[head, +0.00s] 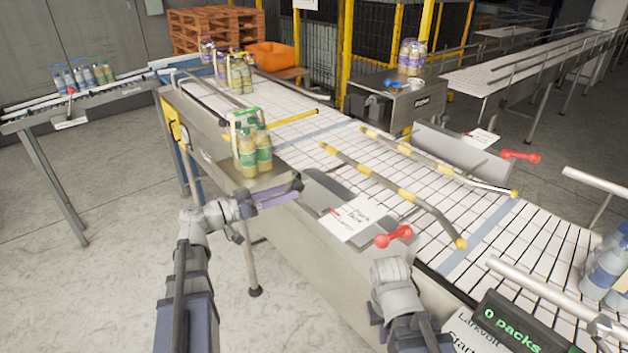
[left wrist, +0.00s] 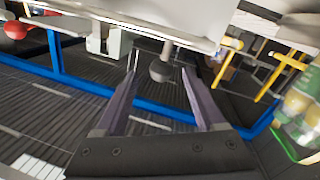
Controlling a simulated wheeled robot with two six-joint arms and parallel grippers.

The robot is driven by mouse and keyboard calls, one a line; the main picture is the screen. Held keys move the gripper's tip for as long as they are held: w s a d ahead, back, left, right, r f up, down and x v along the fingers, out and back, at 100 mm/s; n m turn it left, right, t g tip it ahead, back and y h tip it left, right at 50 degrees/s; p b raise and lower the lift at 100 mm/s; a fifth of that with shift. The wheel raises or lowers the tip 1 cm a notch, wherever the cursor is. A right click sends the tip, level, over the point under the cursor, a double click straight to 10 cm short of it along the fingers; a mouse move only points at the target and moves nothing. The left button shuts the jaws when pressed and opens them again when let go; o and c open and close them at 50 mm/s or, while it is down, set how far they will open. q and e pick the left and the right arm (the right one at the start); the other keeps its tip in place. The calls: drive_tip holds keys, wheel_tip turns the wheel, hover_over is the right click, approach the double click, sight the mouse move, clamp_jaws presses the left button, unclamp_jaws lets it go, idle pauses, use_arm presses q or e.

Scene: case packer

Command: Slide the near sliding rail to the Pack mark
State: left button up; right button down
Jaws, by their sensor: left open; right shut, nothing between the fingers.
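The near sliding rail (head: 375,180), a metal bar with yellow sections, lies lengthwise above the white belt of the conveyor. A red handle (head: 394,237) stands by its near side. A white card (head: 350,218) with dark lettering and a red mark lies on the near edge plate; I cannot make out a Pack mark for certain. My left gripper (head: 284,196) is at the conveyor's near side, left of the card and apart from the rail. Its two fingers are open and empty in the left wrist view (left wrist: 158,75). My right wrist is at the bottom; its fingers are hidden.
A far rail (head: 435,160) with its own red handle (head: 520,156) runs beyond the near one. A sign reading 0 packs (head: 510,325) stands at the lower right. Blue stripes cross the belt.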

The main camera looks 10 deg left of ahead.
use_arm(q)
drive_tip(key=x, duration=0.8)
drive_tip(key=shift+w+a, duration=0.1)
clamp_jaws()
idle(0.7)
idle(0.8)
